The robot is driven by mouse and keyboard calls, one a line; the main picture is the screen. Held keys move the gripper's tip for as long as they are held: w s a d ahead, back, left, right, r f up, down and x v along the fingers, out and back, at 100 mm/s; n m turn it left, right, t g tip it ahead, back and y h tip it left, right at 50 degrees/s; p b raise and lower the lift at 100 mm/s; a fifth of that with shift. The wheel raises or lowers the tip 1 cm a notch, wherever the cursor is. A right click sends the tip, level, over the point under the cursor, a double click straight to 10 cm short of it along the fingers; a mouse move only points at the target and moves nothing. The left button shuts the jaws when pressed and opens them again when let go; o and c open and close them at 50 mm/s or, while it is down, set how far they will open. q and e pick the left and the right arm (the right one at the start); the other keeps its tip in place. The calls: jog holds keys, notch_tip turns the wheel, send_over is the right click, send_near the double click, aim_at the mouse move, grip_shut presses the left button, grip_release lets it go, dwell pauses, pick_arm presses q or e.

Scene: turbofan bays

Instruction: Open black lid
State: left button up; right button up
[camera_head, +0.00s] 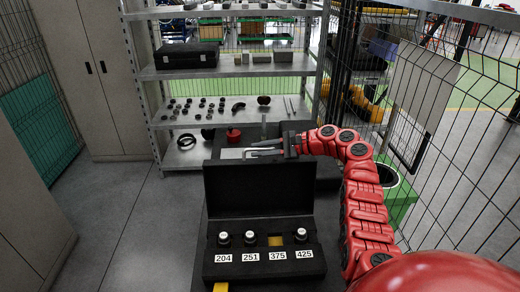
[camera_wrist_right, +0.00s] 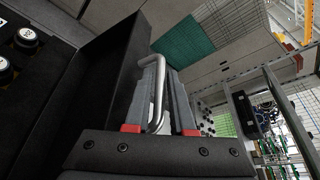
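The black case (camera_head: 262,262) stands on the dark surface at the lower middle in the head view. Its black lid (camera_head: 258,187) is raised and stands about upright at the back of the case. In the right wrist view the lid (camera_wrist_right: 105,85) is a dark panel at the left. My right gripper (camera_head: 262,151) is at the lid's top edge. In the wrist view its two fingers (camera_wrist_right: 168,95) are apart, with a bent metal handle (camera_wrist_right: 158,90) beside or between them; firm contact cannot be made out. My left gripper is not in view.
The case holds several knobbed pieces above labels 204, 251, 375 and 425; a yellow patch (camera_head: 275,241) shows above 375. A metal shelf (camera_head: 230,121) with small parts and a black toolbox (camera_head: 187,56) stands behind. Wire fencing (camera_head: 465,150) runs along the right. Floor is free at left.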

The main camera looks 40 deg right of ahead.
grip_shut()
dwell(1.2)
